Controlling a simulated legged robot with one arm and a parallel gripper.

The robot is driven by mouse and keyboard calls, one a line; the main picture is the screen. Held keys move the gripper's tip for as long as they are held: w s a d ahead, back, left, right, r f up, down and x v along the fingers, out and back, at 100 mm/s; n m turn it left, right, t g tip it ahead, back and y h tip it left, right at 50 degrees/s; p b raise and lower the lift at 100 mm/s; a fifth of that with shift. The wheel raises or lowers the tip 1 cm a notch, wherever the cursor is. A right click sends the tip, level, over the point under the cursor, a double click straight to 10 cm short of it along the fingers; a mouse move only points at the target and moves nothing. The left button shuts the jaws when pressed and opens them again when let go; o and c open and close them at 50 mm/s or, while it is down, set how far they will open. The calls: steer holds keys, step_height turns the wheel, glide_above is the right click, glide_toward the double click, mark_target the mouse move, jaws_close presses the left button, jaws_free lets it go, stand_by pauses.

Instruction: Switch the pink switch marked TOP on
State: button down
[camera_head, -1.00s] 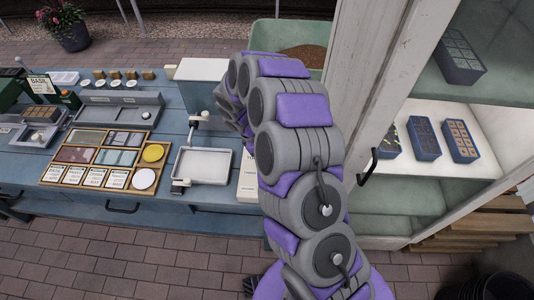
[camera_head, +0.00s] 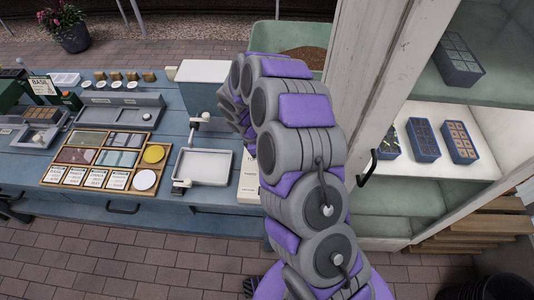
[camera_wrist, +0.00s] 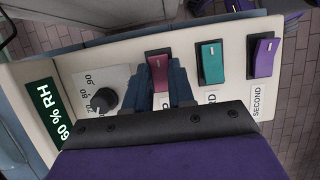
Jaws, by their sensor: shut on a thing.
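In the wrist view, the pink switch (camera_wrist: 159,72) sits on a cream panel (camera_wrist: 127,57), left of a teal switch (camera_wrist: 210,62) and a purple switch (camera_wrist: 263,58). My gripper (camera_wrist: 165,72) is at the pink switch, its dark blue fingers shut on it and covering part of it. The label below the pink switch is hidden behind my gripper. The purple switch is labelled SECOND; the teal one's label is partly covered. In the head view my arm hides the gripper and the switches.
A black dial (camera_wrist: 105,100) and a green "60 % RH" sign (camera_wrist: 46,113) are left of the switches. In the head view, a white tray (camera_head: 203,166) and sorting tray (camera_head: 152,136) lie on the blue table. A cabinet (camera_head: 385,85) stands right of my arm.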

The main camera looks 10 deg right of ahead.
steer(key=y+p, duration=0.1)
steer(key=p, duration=0.2)
steer(key=d+y+p, duration=0.1)
steer(key=shift+s+r+t+y, duration=0.2)
steer(key=shift+r+t+y, duration=0.05)
steer(key=shift+t+y, duration=0.05)
steer(key=shift+d+f+t+y+p, duration=0.15)
steer(key=shift+f+t+y+p, duration=0.2)
steer(key=shift+y+p, duration=0.75)
steer(key=c, duration=1)
jaws_free()
steer(key=shift+d, duration=0.1)
steer(key=shift+o, duration=0.2)
steer(key=shift+r, duration=0.65)
step_height(320, 180, up, 16)
steer(key=p, duration=0.2)
steer(key=shift+d, duration=0.35)
